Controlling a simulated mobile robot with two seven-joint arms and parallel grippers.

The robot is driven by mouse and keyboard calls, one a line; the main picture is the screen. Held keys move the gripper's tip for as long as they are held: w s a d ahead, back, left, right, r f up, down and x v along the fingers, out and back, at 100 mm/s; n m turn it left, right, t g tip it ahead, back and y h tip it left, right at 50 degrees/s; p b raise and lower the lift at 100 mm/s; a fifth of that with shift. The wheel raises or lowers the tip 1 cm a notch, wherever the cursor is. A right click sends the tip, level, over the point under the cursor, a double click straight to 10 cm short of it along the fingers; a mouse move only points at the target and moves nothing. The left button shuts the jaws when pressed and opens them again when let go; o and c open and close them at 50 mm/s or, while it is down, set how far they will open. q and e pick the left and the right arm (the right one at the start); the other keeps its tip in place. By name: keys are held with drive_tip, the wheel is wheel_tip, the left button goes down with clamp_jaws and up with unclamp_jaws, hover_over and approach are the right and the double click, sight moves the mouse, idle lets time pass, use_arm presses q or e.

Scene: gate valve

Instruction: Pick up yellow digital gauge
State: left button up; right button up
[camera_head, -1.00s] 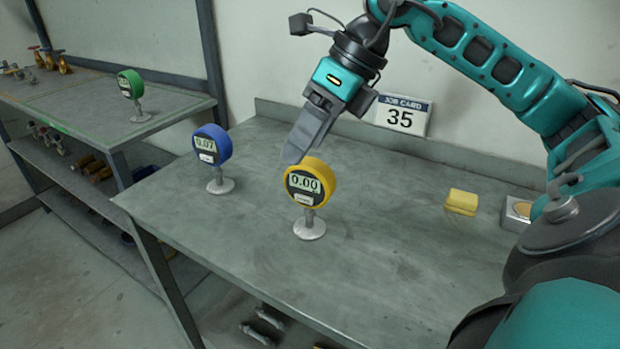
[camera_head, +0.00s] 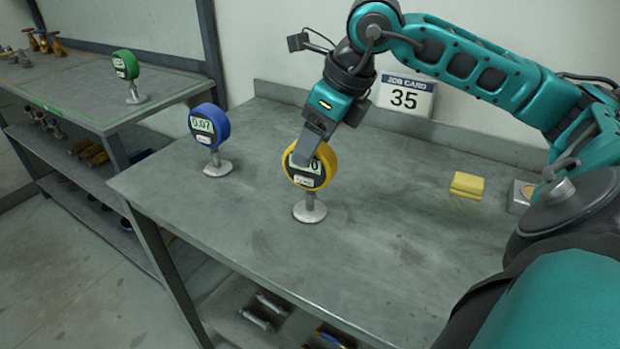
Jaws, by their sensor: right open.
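The yellow digital gauge (camera_head: 322,176) stands upright on a round metal foot on the grey workbench (camera_head: 400,240). Its display is partly hidden behind a finger of my right gripper (camera_head: 306,150). The right gripper points down at the upper part of the gauge, with its fingers overlapping the face in the picture. It is open; whether a finger touches the gauge I cannot tell. My left gripper is not in view.
A blue gauge (camera_head: 222,124) reading 0.07 stands left of the yellow one. A green gauge (camera_head: 131,62) stands on another bench at left. A job card with 35 (camera_head: 404,96) is at the back. A yellow block (camera_head: 467,186) lies at right.

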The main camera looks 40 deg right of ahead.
sight(310, 180)
drive_tip(key=shift+x, duration=1.45)
drive_tip(key=shift+c, duration=0.4)
clamp_jaws()
drive_tip(key=shift+d, duration=0.1)
